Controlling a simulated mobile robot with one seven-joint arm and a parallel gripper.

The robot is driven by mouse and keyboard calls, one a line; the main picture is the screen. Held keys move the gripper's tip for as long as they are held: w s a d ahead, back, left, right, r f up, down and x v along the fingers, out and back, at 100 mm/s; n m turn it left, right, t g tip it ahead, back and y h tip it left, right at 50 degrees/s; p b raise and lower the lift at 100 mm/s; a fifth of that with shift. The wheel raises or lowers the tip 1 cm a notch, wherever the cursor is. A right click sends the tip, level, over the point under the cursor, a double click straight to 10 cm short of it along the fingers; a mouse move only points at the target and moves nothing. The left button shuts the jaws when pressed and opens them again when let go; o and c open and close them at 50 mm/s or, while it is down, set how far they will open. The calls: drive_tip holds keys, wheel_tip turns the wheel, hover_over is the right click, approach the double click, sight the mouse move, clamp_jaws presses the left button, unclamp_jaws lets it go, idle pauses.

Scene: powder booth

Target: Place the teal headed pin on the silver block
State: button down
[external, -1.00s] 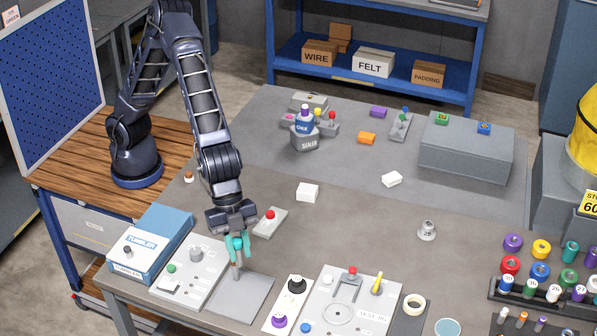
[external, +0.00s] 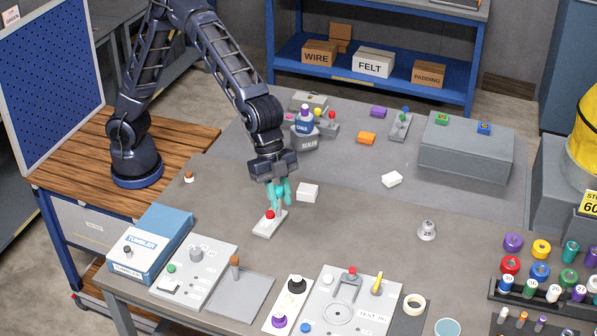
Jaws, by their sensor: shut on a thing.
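My gripper (external: 279,191) is shut on the teal headed pin (external: 280,193), whose round teal head shows between the teal fingers. The pin's thin shank points down, partly hard to make out. The small silver block (external: 262,230) lies on the bench just below my gripper. A red knob (external: 270,214) stands on it, left of the pin. The pin is over or beside the block's far right end. I cannot tell whether its tip touches the block.
A grey plate (external: 240,294) with a brown-topped post (external: 235,262) lies in front. A white block (external: 308,192) stands close to the right of my gripper. A bottle on a grey stand (external: 304,142) is behind.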

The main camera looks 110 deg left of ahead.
drive_tip(key=a+r+n, duration=0.1)
drive_tip(key=a, duration=1.7)
drive_tip(key=n+y, duration=0.1)
drive_tip(key=n, duration=0.1)
hover_over(309, 189)
drive_tip(key=shift+t, duration=0.3)
wheel_tip(309, 189, down, 20)
drive_tip(key=shift+r, duration=0.15)
drive_tip(key=c, duration=1.4)
unclamp_jaws()
drive_tip(key=shift+o, duration=0.8)
